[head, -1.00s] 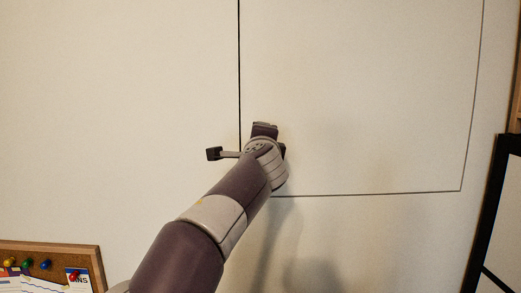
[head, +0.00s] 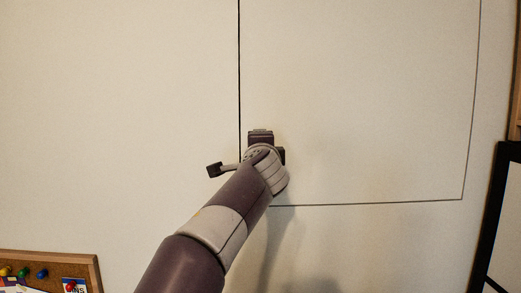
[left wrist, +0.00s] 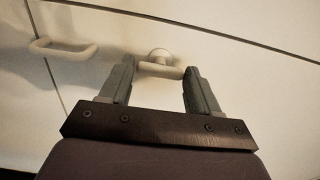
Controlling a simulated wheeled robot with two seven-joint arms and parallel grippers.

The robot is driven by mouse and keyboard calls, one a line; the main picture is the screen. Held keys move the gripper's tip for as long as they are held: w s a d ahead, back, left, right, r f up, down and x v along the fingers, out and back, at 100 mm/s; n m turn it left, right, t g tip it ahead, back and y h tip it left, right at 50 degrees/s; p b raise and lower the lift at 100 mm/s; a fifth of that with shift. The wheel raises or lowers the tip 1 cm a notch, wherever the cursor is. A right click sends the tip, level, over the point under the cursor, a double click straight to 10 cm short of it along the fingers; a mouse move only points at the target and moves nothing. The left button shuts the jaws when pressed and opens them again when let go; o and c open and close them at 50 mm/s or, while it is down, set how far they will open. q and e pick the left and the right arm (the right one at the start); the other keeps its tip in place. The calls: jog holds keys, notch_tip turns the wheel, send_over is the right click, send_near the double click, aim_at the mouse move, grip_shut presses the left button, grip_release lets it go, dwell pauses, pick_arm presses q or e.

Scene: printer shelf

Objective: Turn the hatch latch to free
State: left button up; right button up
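The hatch (head: 380,90) is a pale panel outlined by thin dark seams in the head view. My left gripper (head: 261,138) is in front of its lower left part, and its fingers and the latch are hidden there. In the left wrist view the latch is a pale bar (left wrist: 160,70) on a round base (left wrist: 158,54). My left gripper (left wrist: 158,80) is open, with one grey finger on each side of the bar. The bar's right end is close to the right finger; I cannot tell whether they touch. My right gripper is not in view.
A pale loop handle (left wrist: 62,49) stands out from the surface left of the latch in the left wrist view. A cork board (head: 60,256) with pins is at the lower left of the head view. A black-framed panel (head: 503,225) is at the right edge.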

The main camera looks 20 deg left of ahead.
pick_arm(q)
jog(key=shift+o, duration=1.2)
jog(key=b+v, duration=0.5)
jog(key=v, duration=0.7)
jog(key=shift+s, duration=0.35)
